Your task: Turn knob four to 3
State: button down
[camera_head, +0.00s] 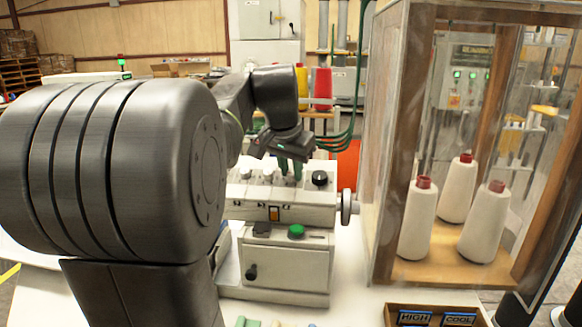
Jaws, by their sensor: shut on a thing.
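The white control box (290,209) stands on the table in the middle of the view, with a row of knobs along its sloping top. Two pale knobs show at the left of the row, one (245,172) further left and one (267,173) nearer my gripper. A black knob (320,178) is at the right end. My gripper (290,168) points down with green fingers, shut on a knob between the pale ones and the black one. The fingers mostly hide that knob, and its setting cannot be read. My arm may hide more knobs to the left.
A clear cabinet with a wooden frame (388,230) holding white thread cones (417,222) stands close on the right. A tray (392,313) with HIGH and COOL labels lies at the front right. The box has a green button (296,231) and a side handwheel (347,207).

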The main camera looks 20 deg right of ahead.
jog(key=n+p, duration=0.3)
jog(key=n, duration=0.4)
jog(key=shift+r+t, duration=0.15)
jog(key=shift+t, duration=0.15)
jog(key=n+p, duration=0.2)
jog(key=n, duration=0.4)
jog(key=shift+y, duration=0.3)
jog(key=n+p, duration=0.1)
jog(key=n, duration=0.4)
jog(key=shift+y, duration=0.3)
jog(key=shift+n+p, duration=0.65)
jog(key=shift+n, duration=1.95)
jog(key=c, duration=1.3)
grip_release()
jog(key=shift+o, duration=0.2)
